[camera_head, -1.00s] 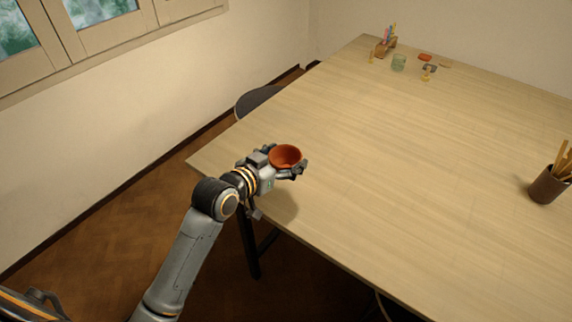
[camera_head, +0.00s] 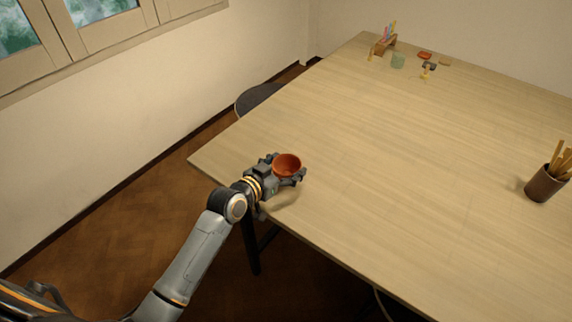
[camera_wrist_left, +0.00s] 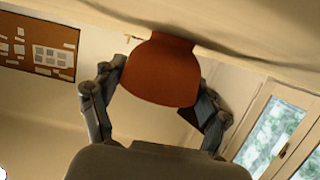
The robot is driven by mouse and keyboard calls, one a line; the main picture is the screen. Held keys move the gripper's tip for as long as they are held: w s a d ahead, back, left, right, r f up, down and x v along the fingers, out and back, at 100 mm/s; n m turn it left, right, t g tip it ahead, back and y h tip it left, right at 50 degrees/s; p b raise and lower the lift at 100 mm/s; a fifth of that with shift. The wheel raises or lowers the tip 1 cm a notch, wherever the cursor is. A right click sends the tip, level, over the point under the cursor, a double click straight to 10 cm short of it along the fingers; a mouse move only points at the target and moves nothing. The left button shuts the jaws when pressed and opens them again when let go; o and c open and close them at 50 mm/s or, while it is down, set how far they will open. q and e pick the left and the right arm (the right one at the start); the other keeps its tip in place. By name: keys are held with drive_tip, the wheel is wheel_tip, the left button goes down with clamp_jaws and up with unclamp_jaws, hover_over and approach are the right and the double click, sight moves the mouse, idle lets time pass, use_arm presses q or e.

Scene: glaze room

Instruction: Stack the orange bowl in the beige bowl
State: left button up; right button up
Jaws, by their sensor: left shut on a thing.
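The orange bowl (camera_head: 287,166) is upright in my left gripper (camera_head: 289,172), over the near left part of the table. My left gripper is shut on it, with a finger on each side. In the left wrist view the orange bowl (camera_wrist_left: 160,72) shows between the two fingers, its narrow foot close to the pale table surface; I cannot tell whether they touch. My right gripper is not in view.
The wooden table (camera_head: 400,170) is mostly clear around the bowl. A brown cup with sticks (camera_head: 544,184) stands at the right. A pen holder (camera_head: 384,46), a greenish glass (camera_head: 398,61) and small items are at the far end. A dark chair (camera_head: 257,97) is at the left edge.

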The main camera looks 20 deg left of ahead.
use_arm(q)
drive_tip(key=o, duration=1.2)
drive_tip(key=shift+f, duration=0.1)
